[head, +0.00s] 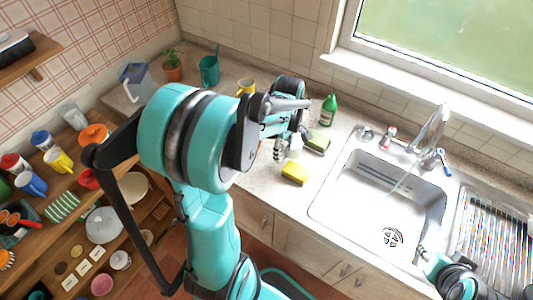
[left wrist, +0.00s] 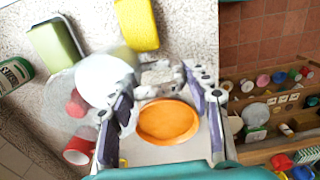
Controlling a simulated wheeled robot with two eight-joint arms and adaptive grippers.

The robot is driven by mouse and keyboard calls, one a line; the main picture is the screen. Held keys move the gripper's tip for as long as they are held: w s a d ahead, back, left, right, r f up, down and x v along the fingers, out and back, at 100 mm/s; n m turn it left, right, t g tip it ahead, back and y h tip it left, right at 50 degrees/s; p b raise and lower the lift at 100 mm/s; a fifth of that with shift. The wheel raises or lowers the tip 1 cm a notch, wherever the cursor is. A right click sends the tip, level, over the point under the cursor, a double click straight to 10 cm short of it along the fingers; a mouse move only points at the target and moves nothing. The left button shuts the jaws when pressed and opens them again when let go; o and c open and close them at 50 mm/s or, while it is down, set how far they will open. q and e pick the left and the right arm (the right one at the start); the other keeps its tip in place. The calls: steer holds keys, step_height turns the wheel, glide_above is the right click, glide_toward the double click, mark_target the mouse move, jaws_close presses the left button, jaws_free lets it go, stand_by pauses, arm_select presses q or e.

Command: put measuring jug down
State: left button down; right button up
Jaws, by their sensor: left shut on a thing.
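My left gripper (head: 284,146) hangs over the counter left of the sink, beside the sponges. In the left wrist view its two fingers (left wrist: 163,108) are shut around a pale, partly see-through thing (left wrist: 160,76), which I take to be the measuring jug. An orange round patch shows between the fingers; I cannot tell whether it is part of the jug. In the head view my arm and gripper hide most of the jug, and I cannot tell whether its base touches the counter. My right gripper (head: 420,254) is over the sink's right edge, its jaws unclear.
A yellow sponge (head: 295,173), a green sponge (head: 318,143) and a green bottle (head: 329,110) are close to the left gripper. A red mug (left wrist: 78,150) shows in the wrist view. The sink (head: 365,205) is at right. The counter front (head: 262,190) has bare room.

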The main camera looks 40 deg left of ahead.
arm_select(q)
steer(key=shift+s+a+f+b, duration=0.35)
steer(key=shift+a+f, duration=0.45)
steer(key=shift+f, duration=0.4)
steer(key=shift+s+a+f+b, duration=0.2)
steer(key=shift+s+a+f, duration=0.2)
steer(key=shift+a+f, duration=0.6)
steer(key=shift+s+a+f+b, duration=0.35)
steer(key=shift+a+f, duration=0.25)
steer(key=shift+f, duration=0.8)
steer(key=shift+f, duration=0.15)
steer(key=c, duration=0.7)
jaws_free()
